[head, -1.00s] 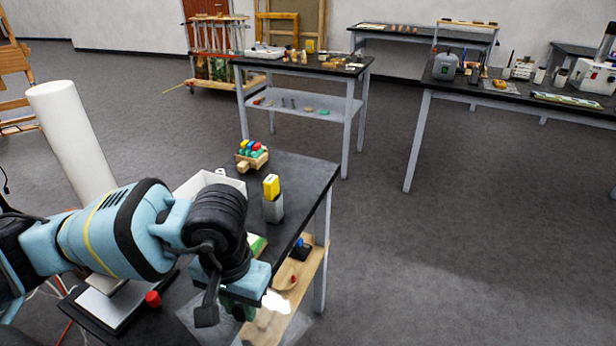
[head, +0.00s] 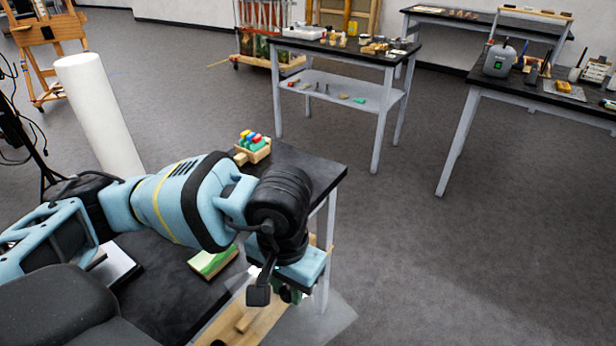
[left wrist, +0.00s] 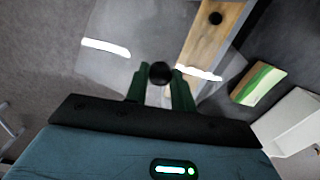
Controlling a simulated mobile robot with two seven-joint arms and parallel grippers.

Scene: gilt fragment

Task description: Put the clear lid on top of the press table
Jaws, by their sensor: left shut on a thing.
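My left gripper (head: 287,292) is shut on the black knob (left wrist: 160,72) of the clear lid (head: 330,318). The lid is a see-through sheet held in the air beside the near black-topped table (head: 165,290). In the left wrist view the lid (left wrist: 115,60) spreads past the green fingers, with bright glare on it. The floor and a wooden surface show through it. I cannot tell for sure which table is the press table. A black-topped table (head: 355,55) with a lower shelf stands behind, and another (head: 530,88) stands at right. My right gripper is not in view.
On the near table are a wooden caddy (head: 254,148) with coloured items and a green-and-cream block (head: 213,262). A white box (left wrist: 290,122) shows in the left wrist view. A white roll (head: 100,115) stands at left. Open floor (head: 450,270) lies to the right.

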